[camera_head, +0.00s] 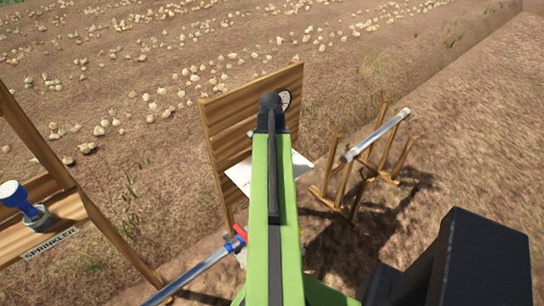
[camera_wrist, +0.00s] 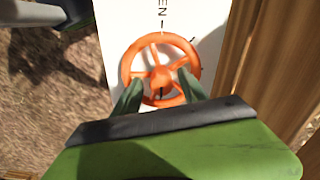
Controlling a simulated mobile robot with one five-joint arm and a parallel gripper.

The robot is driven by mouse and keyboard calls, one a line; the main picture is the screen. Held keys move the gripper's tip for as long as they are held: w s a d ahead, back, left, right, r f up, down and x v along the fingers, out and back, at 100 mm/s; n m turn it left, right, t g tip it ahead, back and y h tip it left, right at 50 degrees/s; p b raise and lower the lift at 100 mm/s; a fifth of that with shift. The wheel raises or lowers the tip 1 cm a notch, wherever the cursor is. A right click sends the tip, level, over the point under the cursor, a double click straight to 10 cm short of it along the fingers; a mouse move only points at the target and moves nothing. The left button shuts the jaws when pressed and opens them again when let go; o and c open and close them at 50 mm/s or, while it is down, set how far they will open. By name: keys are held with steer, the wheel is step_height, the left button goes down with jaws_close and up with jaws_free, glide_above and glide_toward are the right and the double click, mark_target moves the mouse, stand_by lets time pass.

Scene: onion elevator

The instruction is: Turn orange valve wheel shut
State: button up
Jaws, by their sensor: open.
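The orange valve wheel (camera_wrist: 160,72) shows in the wrist view in front of a white card (camera_wrist: 122,30) with the letters "EN" and dark tick marks. The wheel has a round rim, spokes and a central hub. My gripper (camera_wrist: 160,85) is open, its two dark green fingers apart over the lower part of the wheel, either side of the hub. I cannot tell whether they touch the spokes or rim. In the head view the white card (camera_head: 238,175) shows on a wooden board; my green arm hides the wheel and gripper.
The wooden board (camera_head: 225,130) carries a round gauge (camera_head: 285,99). A metal pipe on wooden stakes (camera_head: 375,135) stands right. Another pipe (camera_head: 190,277) with a red and blue fitting (camera_head: 236,241) lies low. Left is a stand with a blue knob (camera_head: 13,195) and a "SPRINKLER" label (camera_head: 50,244).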

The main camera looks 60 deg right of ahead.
step_height(320, 180, up, 17)
steer(key=p, duration=1.7)
steer(key=shift+r, duration=0.2)
steer(key=w+a+f+n+b, duration=0.3)
steer(key=w+a+f+b, duration=0.1)
steer(key=w+a, duration=0.75)
steer(key=w+a+f+n+b, duration=0.35)
steer(key=w+a, duration=0.55)
steer(key=a, duration=0.5)
steer(key=a+f+n+b, duration=0.1)
steer(key=a+n, duration=0.5)
steer(key=a, duration=0.6)
steer(key=w+a+f+n+b, duration=0.1)
steer(key=a+n, duration=0.5)
steer(key=a, duration=0.6)
steer(key=shift+w+a+f+b, duration=0.15)
steer(key=shift+w+f+b, duration=0.1)
steer(key=shift+f+b, duration=0.6)
